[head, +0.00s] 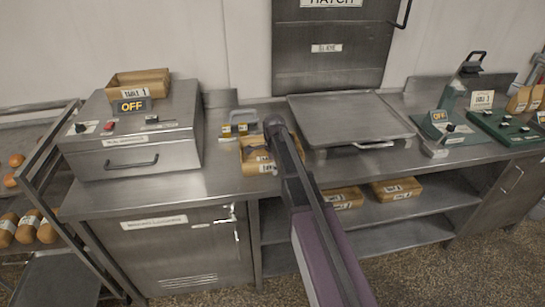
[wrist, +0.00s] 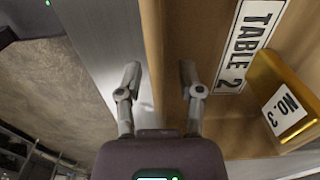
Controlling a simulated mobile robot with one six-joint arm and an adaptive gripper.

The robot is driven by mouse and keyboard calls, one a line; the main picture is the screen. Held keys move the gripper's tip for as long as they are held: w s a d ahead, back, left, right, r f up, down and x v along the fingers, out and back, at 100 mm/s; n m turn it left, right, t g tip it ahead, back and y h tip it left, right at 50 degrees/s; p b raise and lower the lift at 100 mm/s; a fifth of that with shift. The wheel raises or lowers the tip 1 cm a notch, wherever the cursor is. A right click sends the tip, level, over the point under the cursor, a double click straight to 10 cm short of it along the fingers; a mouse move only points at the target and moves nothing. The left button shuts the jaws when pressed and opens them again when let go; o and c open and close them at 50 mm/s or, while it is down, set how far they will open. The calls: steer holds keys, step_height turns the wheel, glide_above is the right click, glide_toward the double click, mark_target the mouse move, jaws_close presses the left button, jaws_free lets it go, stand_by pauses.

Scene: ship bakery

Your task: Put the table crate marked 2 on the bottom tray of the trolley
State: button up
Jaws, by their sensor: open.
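The wooden crate marked TABLE 2 (wrist: 153,40) fills the right of the wrist view, with a white label reading TABLE 2. A golden block tagged NO. 3 (wrist: 275,85) shows beside the label. My gripper (wrist: 160,82) is open, one finger on each side of the crate's long edge; contact cannot be told. In the head view a crate (head: 247,160) stands on the counter, partly hidden behind my arm, and my fingers are not clear there. The trolley (head: 50,160) is at the far left, with loaves on a tray and a lower tray (head: 60,285) partly in frame.
A crate marked TABLE 1 (head: 150,78) sits on the oven (head: 130,130) with an OFF sign. A flat metal plate (head: 350,117) lies right of my arm. More crates (head: 398,188) are on the shelf below. The floor (head: 470,275) at right is clear.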

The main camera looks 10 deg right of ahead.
jaws_close()
steer(key=shift+r, duration=0.25)
stand_by(0.4)
steer(key=shift+r+p, duration=1.55)
steer(key=shift+p, duration=0.2)
steer(key=s+a+r+p, duration=0.1)
steer(key=s, duration=1.5)
steer(key=shift+a+r, duration=0.2)
steer(key=shift+a, duration=0.15)
